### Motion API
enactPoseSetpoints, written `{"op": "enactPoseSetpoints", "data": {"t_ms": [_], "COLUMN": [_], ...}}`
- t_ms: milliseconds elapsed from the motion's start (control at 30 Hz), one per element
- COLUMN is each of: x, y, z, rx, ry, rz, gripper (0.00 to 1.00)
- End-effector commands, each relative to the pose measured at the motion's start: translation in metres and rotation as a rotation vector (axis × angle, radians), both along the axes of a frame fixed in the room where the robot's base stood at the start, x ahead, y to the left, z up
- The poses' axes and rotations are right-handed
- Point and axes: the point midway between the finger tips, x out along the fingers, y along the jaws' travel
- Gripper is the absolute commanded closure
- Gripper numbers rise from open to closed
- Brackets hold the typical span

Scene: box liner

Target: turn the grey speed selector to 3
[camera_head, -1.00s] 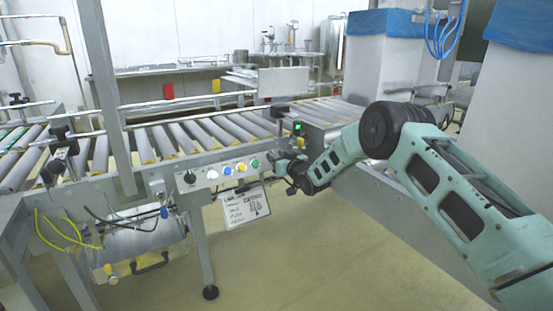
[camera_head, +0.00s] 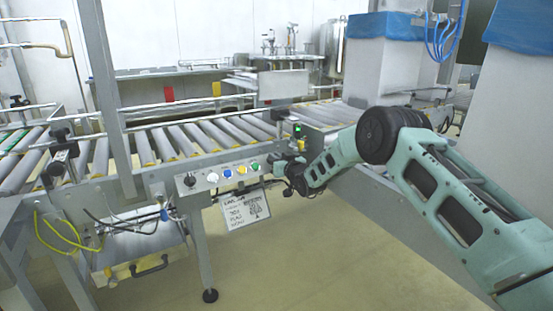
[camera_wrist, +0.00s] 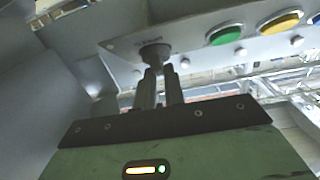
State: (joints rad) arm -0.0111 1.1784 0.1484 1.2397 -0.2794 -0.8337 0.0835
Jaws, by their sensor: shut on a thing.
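In the head view my gripper (camera_head: 281,171) is at the right end of the panel (camera_head: 202,180), beside the green button (camera_head: 255,165), and hides the knob. I cannot read the dial marks or the knob's setting.
Yellow (camera_head: 241,170), blue (camera_head: 227,173) and white (camera_head: 213,177) buttons and a black knob (camera_head: 190,180) line the panel. A sign (camera_head: 246,209) hangs below it. The roller conveyor (camera_head: 205,135) runs behind. The floor (camera_head: 300,265) in front is clear.

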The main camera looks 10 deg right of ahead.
Motion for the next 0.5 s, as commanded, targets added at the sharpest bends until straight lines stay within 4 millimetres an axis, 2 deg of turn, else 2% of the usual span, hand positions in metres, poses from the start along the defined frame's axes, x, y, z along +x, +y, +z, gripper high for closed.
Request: {"op": "enactPoseSetpoints", "data": {"t_ms": [500], "x": [-0.0010], "y": [0.0058], "z": [0.0022], "rx": [0.246], "ry": [0.081], "rz": [-0.290], "gripper": [1.00]}}
